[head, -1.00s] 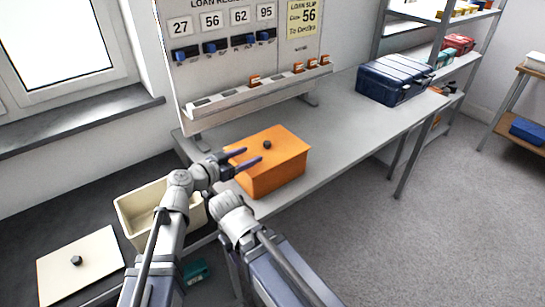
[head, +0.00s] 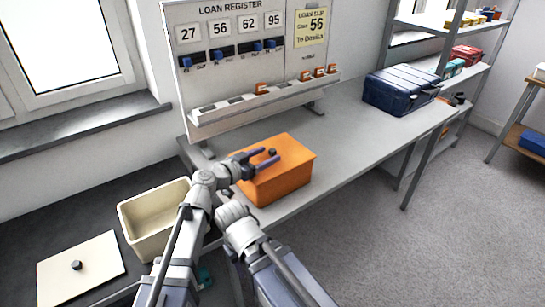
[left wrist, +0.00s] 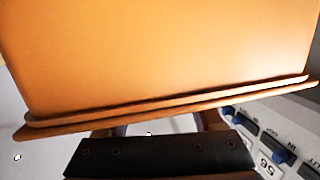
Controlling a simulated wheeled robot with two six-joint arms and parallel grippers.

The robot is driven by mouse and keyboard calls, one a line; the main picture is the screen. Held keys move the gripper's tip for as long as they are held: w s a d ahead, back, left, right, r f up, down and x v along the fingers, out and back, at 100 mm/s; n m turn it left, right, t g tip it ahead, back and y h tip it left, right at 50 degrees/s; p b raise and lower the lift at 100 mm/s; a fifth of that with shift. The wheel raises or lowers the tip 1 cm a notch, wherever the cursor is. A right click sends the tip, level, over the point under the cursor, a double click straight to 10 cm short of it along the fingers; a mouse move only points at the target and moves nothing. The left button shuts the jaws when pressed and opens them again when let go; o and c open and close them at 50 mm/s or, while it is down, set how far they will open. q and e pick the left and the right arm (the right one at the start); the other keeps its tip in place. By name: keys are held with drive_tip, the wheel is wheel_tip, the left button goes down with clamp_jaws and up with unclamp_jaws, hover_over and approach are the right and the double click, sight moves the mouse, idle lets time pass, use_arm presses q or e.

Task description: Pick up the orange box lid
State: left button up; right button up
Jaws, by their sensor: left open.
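The orange box (head: 284,182) stands near the front edge of the grey table, with its orange lid (head: 292,149) on top. A small dark knob (head: 272,152) sits on the lid. My left gripper (head: 271,155) is open over the lid, its two purple fingertips on either side of the knob. Whether they touch it I cannot tell. In the left wrist view the orange box wall (left wrist: 160,50) fills most of the picture, with the lid's rim (left wrist: 170,105) below it. The knob and fingertips are hidden there. My right gripper is not in view.
A cream open box (head: 150,222) and its flat cream lid (head: 82,268) are on the dark surface at left. A loan register board (head: 235,65) stands behind the orange box. A dark blue case (head: 400,90) is further right; the table between is clear.

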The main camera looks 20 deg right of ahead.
sight(269, 153)
use_arm(q)
drive_tip(key=x, duration=0.3)
drive_tip(key=shift+w+d, duration=0.1)
drive_tip(key=shift+d, duration=0.05)
drive_tip(key=shift+r, duration=0.1)
clamp_jaws()
idle(0.4)
